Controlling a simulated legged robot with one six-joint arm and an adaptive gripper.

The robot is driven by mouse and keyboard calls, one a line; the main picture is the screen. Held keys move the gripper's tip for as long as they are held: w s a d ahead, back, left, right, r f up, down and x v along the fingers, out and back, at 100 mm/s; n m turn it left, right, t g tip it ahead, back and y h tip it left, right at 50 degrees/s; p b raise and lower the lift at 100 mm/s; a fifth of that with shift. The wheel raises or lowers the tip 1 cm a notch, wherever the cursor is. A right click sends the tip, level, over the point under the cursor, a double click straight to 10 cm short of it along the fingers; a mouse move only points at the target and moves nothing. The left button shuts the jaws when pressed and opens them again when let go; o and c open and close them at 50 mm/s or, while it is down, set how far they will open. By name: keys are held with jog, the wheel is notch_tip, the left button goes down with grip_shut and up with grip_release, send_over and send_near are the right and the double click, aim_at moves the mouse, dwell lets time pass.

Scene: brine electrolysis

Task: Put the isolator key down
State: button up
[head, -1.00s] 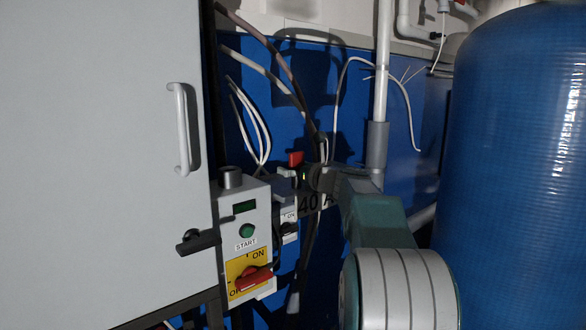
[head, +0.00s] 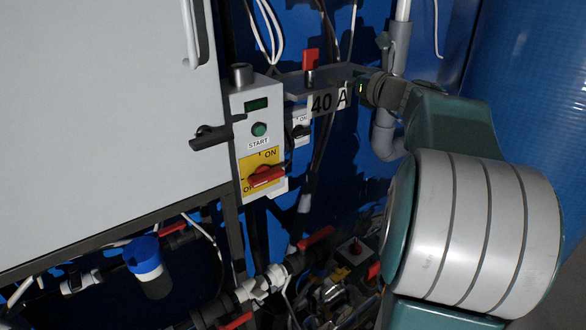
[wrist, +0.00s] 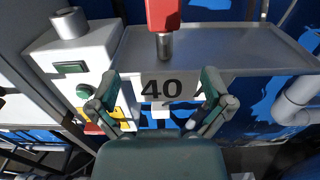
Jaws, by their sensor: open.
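The isolator key (head: 311,60) has a red handle and a short metal shaft. It stands upright on the grey shelf (head: 340,73) marked "40 A". In the wrist view the key's handle (wrist: 176,14) is cut by the top edge, and its shaft meets the shelf near the front edge. My gripper (wrist: 160,97) is open and empty, its two fingers spread apart in front of the shelf's label, below the key in the picture. The key is not between the fingers. In the head view the fingers are hard to make out.
The control box (head: 259,125) with a green START button and a red ON/OFF handle (head: 266,177) stands left of the shelf. A grey cabinet (head: 90,110) is further left, a blue tank (head: 535,80) at right. Pipes and valves (head: 255,290) lie below.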

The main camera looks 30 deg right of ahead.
jog(key=s+a+f+n+g+y, duration=0.1)
jog(key=s+a+f+n+g, duration=0.2)
jog(key=a+n, duration=0.45)
jog(key=s+a+f+n+g+y, duration=0.1)
jog(key=s+a+f+n+g, duration=0.2)
jog(key=a, duration=0.8)
jog(key=s+a+f+n+g+y, duration=0.1)
jog(key=a+f+n+g, duration=0.2)
jog(key=a+f+n, duration=0.35)
jog(key=s+a+f+n+g+h, duration=0.1)
jog(key=s+a+f+n+h, duration=0.1)
jog(key=s+n, duration=0.6)
jog(key=s+a+f+n+g+h, duration=0.2)
jog(key=s+a+f+n, duration=0.3)
jog(key=n, duration=0.5)
jog(key=s+f, duration=0.2)
jog(key=s, duration=0.1)
jog(key=shift+a+f+h, duration=0.15)
jog(key=shift+f+h, duration=0.1)
jog(key=shift+h, duration=0.05)
jog(key=shift+s, duration=0.1)
